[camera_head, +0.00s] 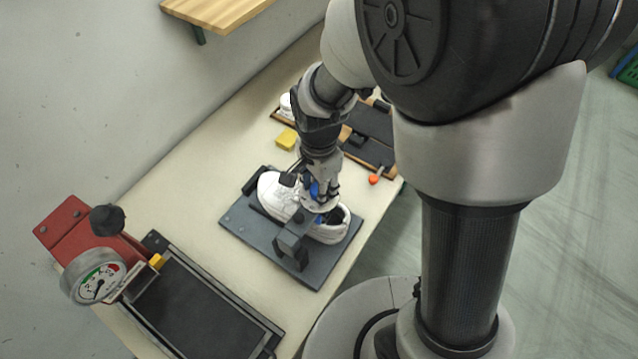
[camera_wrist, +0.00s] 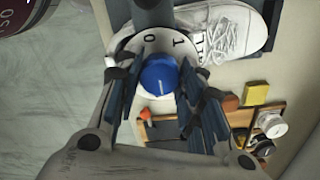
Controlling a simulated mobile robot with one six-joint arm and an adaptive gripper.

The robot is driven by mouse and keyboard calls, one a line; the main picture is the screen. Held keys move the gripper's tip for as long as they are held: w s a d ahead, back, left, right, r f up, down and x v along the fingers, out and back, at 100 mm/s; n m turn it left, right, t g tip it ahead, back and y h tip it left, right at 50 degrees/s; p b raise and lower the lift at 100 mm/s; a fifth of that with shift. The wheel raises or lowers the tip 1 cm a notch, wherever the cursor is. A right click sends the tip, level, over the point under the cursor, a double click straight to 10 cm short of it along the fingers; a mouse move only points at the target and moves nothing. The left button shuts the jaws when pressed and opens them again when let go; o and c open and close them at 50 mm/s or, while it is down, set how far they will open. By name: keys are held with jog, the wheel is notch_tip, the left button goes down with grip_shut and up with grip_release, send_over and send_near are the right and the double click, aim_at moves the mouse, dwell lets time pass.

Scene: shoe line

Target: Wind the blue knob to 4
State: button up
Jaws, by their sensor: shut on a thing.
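The blue knob (camera_wrist: 158,76) sits at the middle of a pale round dial (camera_wrist: 128,42) in the wrist view. A short light line shows on the knob's face, pointing to the lower right. My gripper (camera_wrist: 156,82) has its fingers on both sides of the knob, closed on it.
The shoe lies on a grey plate (camera_head: 250,238) with dark clamp blocks. A pressure gauge (camera_head: 98,284) on a red stand and a black tray (camera_head: 195,310) are at lower left. A yellow block (camera_head: 287,138), an orange ball (camera_head: 374,180) and a wooden-edged tray (camera_head: 378,155) lie behind.

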jog(key=shift+m, duration=1.1)
jog(key=o, duration=1.1)
jog(key=shift+c, duration=0.2)
notch_tip(320, 180, up, 12)
